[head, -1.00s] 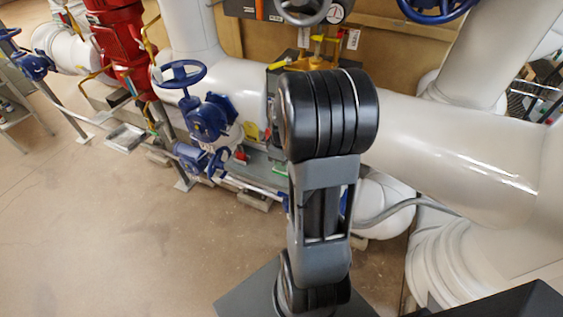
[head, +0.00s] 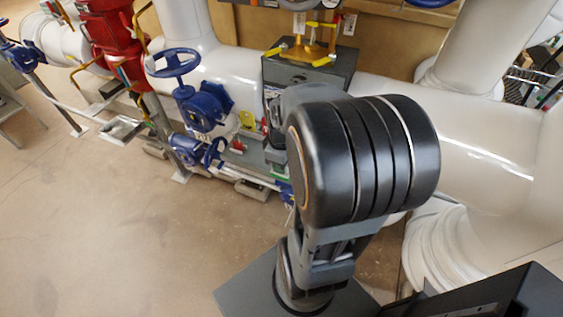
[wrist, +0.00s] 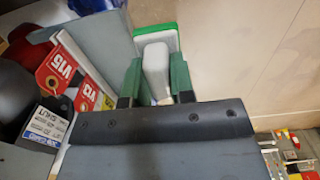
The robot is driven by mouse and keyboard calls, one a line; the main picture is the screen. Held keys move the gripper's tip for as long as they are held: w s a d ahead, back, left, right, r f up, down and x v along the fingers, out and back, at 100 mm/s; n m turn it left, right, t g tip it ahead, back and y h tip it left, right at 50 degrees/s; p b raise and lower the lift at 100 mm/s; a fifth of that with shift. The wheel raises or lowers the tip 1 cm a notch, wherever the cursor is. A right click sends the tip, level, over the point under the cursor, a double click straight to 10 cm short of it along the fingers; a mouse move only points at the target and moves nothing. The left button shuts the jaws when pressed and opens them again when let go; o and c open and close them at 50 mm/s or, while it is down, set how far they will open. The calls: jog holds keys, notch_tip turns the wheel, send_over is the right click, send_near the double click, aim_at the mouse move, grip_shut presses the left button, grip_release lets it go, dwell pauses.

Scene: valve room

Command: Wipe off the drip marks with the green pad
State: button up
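The green pad (wrist: 168,32) shows at the top of the wrist view, with a pale body and a rounded whitish handle (wrist: 157,68). My gripper (wrist: 157,78) has its two dark green fingers on either side of this handle. No gap shows between fingers and handle, so it looks shut on it. In the head view my own arm hides the gripper. A small green strip (head: 279,173) shows there beside the arm, and I cannot tell whether it is the pad. I cannot make out drip marks in either view.
Large white pipes (head: 480,150) run behind my arm. A blue valve (head: 202,103) with a handwheel stands to the left. A grey box (head: 310,72) bears a brass fitting. Red tags (wrist: 58,70) and a grey panel (wrist: 88,42) lie close left of the gripper. Open floor (head: 90,230) fills the left foreground.

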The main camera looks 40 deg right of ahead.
jog(key=c, duration=0.3)
